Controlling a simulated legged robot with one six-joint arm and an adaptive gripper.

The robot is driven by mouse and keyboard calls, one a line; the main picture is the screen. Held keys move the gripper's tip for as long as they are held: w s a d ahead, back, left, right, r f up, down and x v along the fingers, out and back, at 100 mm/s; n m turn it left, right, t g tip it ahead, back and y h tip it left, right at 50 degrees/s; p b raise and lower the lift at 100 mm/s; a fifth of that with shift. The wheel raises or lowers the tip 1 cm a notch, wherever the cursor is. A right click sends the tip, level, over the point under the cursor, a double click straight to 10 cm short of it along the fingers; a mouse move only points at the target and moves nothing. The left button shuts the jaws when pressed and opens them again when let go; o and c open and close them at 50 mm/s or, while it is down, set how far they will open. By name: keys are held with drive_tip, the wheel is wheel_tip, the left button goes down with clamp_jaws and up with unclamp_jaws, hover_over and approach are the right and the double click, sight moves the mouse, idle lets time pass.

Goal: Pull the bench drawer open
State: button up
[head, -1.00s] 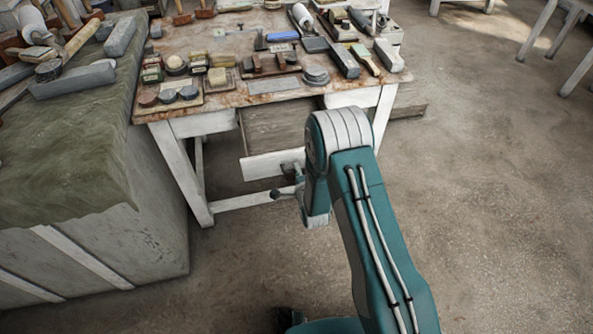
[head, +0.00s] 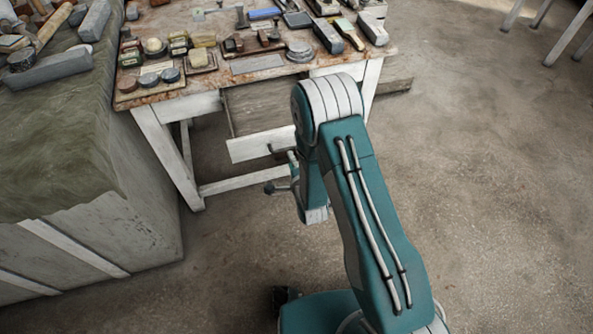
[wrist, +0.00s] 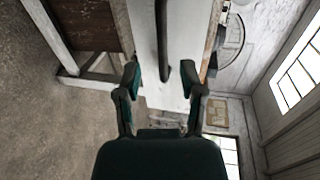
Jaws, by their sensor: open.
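The bench drawer (head: 262,145) is pulled out from under the white-legged workbench, its inside showing behind the white front. My gripper (head: 280,169) is just in front of the drawer front, partly hidden by my arm. In the wrist view, my gripper (wrist: 163,78) is open, its two dark fingers well apart. The dark bar handle (wrist: 161,40) stands on the white drawer front (wrist: 143,25), its near end in line with the gap between the fingertips. Clear space shows on both sides of the handle, and the fingers are not closed on it.
The workbench top (head: 205,99) is crowded with tools, tins and blocks. A large block with a greenish top (head: 60,150) stands close on the left. The concrete floor (head: 490,190) is open to the right, with white legs at the far upper right.

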drive_tip(key=v, duration=0.5)
drive_tip(key=shift+s+d, duration=0.25)
drive_tip(key=w+d+r+n+g+h, duration=0.1)
drive_tip(key=d+r+n+g, duration=0.2)
drive_tip(key=r, duration=0.7)
drive_tip(key=d+r+n+g+h, duration=0.15)
drive_tip(key=d+r+n, duration=0.25)
drive_tip(key=r, duration=0.6)
drive_tip(key=s+d+r+n+g, duration=0.1)
drive_tip(key=s+r, duration=0.3)
drive_tip(key=s, duration=0.4)
drive_tip(key=s+d+r+n+g+h, duration=0.1)
drive_tip(key=s+d+r+n+g, duration=0.1)
drive_tip(key=s, duration=0.6)
drive_tip(key=s+d+r+n+g, duration=0.2)
drive_tip(key=s+d+r+n, duration=0.1)
drive_tip(key=s+r, duration=0.4)
drive_tip(key=shift+s+d+r+n+h, duration=0.35)
drive_tip(key=shift+s+n, duration=0.1)
drive_tip(key=shift+n, duration=0.45)
